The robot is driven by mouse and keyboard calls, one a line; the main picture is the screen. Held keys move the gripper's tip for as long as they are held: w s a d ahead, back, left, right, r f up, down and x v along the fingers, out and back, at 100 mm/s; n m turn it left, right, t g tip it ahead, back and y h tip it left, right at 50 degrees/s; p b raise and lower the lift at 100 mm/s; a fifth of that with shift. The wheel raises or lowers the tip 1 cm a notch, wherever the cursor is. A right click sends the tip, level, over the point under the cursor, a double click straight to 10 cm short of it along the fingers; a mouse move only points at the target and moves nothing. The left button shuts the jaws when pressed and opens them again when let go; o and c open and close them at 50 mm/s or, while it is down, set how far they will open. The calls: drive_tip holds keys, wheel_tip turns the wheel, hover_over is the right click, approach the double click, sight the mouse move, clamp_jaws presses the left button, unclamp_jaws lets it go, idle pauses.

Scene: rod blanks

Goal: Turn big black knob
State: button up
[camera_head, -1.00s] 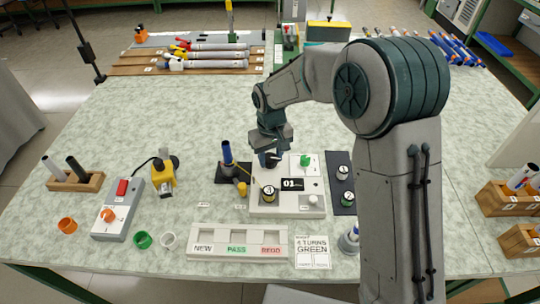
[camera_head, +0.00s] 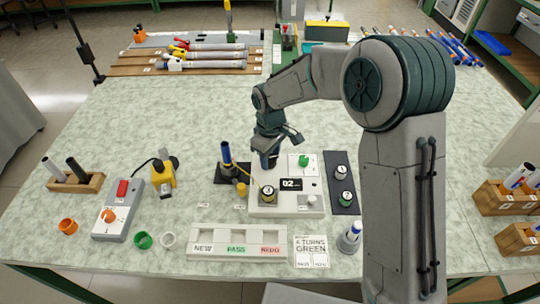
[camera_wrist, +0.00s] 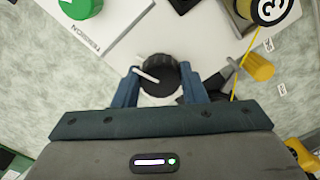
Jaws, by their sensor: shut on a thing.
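The big black knob (camera_wrist: 160,72) with a white pointer bar shows in the wrist view, between the two blue fingers of my gripper (camera_wrist: 158,84). My gripper is shut on the knob, with a finger on either side. In the head view my gripper (camera_head: 268,160) is over the back left part of the white panel (camera_head: 285,210) and hides the knob. The panel's small black display (camera_head: 290,184) reads 02.
A blue-handled tool in a black stand (camera_head: 227,160) and a yellow cylinder (camera_head: 241,189) are close left of the panel. A dark strip with numbered pieces (camera_head: 341,195) lies to its right. A NEW/PASS/REDO tray (camera_head: 237,229) is in front.

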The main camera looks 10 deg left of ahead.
sight(270, 158)
drive_tip(key=shift+w+a+r, duration=0.1)
drive_tip(key=o, duration=1)
wheel_tip(270, 158, up, 14)
idle(0.4)
